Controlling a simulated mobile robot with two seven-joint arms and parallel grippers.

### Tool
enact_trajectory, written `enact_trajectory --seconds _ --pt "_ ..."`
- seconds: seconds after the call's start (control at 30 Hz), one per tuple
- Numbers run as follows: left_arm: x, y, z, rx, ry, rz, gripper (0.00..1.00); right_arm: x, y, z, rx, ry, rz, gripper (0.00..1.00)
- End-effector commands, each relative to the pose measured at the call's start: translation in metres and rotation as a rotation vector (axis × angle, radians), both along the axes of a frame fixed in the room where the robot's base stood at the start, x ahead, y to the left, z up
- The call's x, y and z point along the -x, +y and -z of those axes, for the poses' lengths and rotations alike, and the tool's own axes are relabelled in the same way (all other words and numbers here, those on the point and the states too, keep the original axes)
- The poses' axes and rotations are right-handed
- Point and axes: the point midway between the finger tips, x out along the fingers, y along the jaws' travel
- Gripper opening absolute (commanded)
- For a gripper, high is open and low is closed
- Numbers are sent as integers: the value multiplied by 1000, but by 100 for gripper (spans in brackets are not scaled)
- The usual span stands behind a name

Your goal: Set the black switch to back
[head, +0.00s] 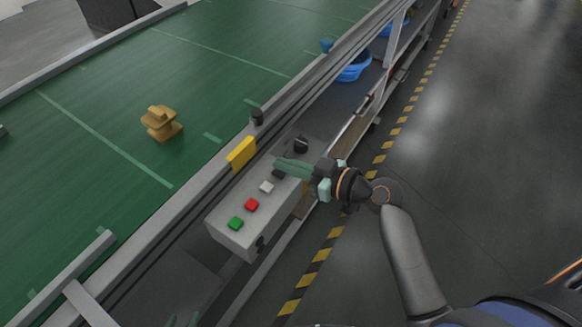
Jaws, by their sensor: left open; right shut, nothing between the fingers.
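The black switch (301,145) looks like a dark knob at the far end of the grey control box (234,240), beside the conveyor. Which way it is set is too small to tell. My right gripper (277,165) reaches in from the right, low over the box. Its green fingers are shut and empty, with the tips on the near side of the black switch. A small dark part (278,174) shows just under the fingertips; I cannot tell whether they touch it.
White (266,187), red (251,204) and green (235,223) buttons line the box. A yellow plate (241,153) is on the conveyor rail. A tan part (161,123) lies on the green belt (90,150). Blue bins (354,68) stand farther back. The floor at right is clear.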

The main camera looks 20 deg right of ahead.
Motion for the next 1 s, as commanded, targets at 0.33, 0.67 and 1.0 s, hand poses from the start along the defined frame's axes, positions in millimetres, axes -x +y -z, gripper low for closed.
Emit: enact_trajectory --seconds 0.33,0.67,1.0 --pt "3 0 3 0 5 0 50 46 -34 -25 4 2 1 0" --pt "0 0 8 0 0 0 50 72 -52 -37 -1 1 0 0" --pt "0 0 8 0 0 0 50 73 -53 -38 0 -1 1 0"
